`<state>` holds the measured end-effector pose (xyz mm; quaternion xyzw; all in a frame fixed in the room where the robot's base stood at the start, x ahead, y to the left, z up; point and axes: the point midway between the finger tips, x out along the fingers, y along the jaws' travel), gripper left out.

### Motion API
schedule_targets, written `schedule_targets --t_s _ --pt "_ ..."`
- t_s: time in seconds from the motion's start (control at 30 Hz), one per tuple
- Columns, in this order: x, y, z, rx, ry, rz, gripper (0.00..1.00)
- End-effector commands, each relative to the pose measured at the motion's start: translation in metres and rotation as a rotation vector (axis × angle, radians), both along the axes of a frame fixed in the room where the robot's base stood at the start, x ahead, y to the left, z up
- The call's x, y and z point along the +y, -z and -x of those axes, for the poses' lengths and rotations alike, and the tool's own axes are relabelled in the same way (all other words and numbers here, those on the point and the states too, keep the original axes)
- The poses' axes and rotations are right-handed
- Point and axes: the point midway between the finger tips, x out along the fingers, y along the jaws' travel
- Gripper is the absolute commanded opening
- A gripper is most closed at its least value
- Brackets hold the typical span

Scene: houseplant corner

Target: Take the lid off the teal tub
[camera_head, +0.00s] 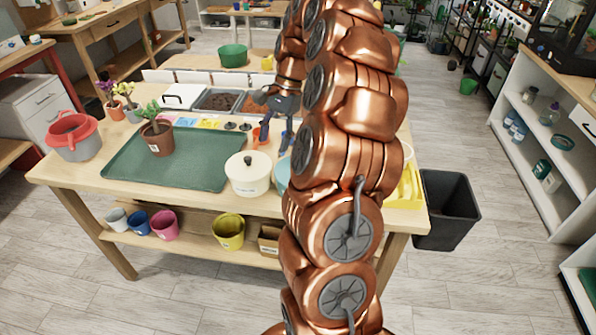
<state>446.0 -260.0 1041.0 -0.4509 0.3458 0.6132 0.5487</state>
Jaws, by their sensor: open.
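A teal tub (281,178) stands on the wooden table, mostly hidden behind my copper arm. Only a strip of its left side shows, and I cannot see its lid clearly. A cream tub (249,180) with a cream lid and dark knob stands just to its left. My gripper (275,142) points down above the table, behind the cream tub in the picture and up from the teal strip. Its two dark fingers are apart with nothing held between them.
A green tray (190,178) with a potted cactus (156,138) fills the table's left. A red-and-grey bucket (74,138) stands at the left end. Soil bins (217,100) line the back. A yellow tray (408,190) is at the right end, near a black bin (447,205) on the floor.

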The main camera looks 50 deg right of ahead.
Motion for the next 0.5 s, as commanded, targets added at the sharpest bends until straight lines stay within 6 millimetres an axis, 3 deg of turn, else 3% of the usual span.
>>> schedule_targets --t_s 0.1,0.2,0.33,0.5 --pt "-0.044 0.014 0.003 0.028 0.147 -0.015 0.54" --pt "-0.071 0.023 0.008 0.048 0.238 -0.023 0.54" --pt "-0.092 0.029 0.013 0.063 0.313 -0.029 0.54" --pt "-0.098 0.034 0.016 0.072 0.342 -0.031 0.54"
